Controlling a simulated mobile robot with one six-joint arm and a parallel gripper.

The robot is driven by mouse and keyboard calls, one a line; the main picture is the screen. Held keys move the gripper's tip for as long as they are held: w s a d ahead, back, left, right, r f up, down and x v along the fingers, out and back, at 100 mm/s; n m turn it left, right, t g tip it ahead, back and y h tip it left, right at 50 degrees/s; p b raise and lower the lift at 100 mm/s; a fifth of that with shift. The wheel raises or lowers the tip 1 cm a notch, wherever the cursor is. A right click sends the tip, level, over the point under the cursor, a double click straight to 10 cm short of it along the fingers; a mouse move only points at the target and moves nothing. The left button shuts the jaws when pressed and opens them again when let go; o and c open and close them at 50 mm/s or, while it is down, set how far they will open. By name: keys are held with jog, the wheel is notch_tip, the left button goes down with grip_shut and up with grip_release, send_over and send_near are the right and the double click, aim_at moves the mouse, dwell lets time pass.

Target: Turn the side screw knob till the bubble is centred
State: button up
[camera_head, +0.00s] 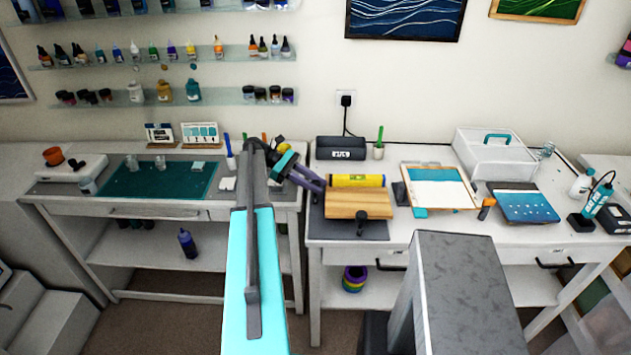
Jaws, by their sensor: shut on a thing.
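A wooden levelling board (345,204) lies on a dark mat (348,229) on the right-hand bench. A yellow spirit level (357,180) lies along its back edge; its bubble is too small to read. A dark screw knob (361,222) shows at the board's front edge. My gripper (320,186) reaches in from the left with its purple fingers at the left end of the board and level. It is shut at the place of the side screw knob, which the fingers hide.
A black box (341,148) stands behind the level. A framed white panel (440,187) lies to the right, with a blue panel (525,205) beyond it. The left bench holds a green cutting mat (157,181). A gap separates the benches.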

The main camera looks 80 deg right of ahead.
jog(key=shift+f, duration=0.1)
dwell(0.3)
jog(key=o, duration=1.1)
jog(key=shift+c, duration=0.2)
jog(key=shift+w, duration=0.15)
